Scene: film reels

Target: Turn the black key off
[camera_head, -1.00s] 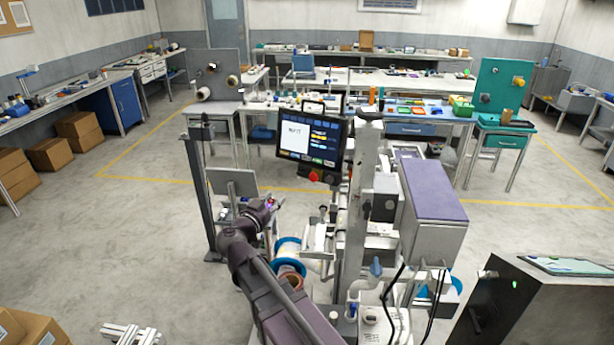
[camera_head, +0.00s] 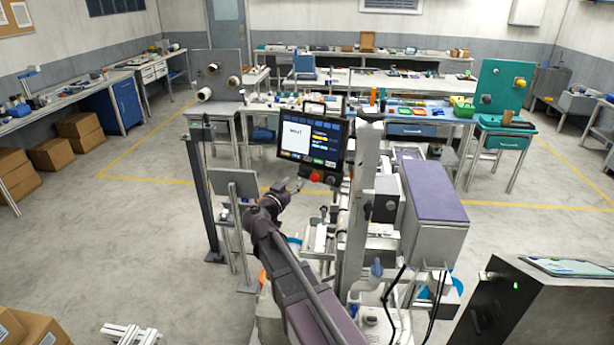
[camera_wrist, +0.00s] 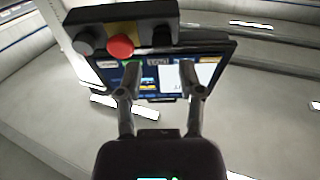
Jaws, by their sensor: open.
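A control box (camera_wrist: 145,22) with a red button (camera_wrist: 120,46) shows at the top of the wrist view. A dark grey round knob (camera_wrist: 83,42) is left of the button and a black part (camera_wrist: 162,36) is right of it. I cannot make out which is the black key or how it is turned. In the head view the red button (camera_head: 315,176) sits under the screen (camera_head: 311,140). My gripper (camera_wrist: 162,92) is open and empty, its fingers in front of the screen and apart from the controls. In the head view my gripper (camera_head: 296,185) is just left of the button.
The machine's post (camera_head: 358,200) and purple-topped box (camera_head: 432,195) stand right of my arm. A grey panel on a stand (camera_head: 233,184) is close on the left.

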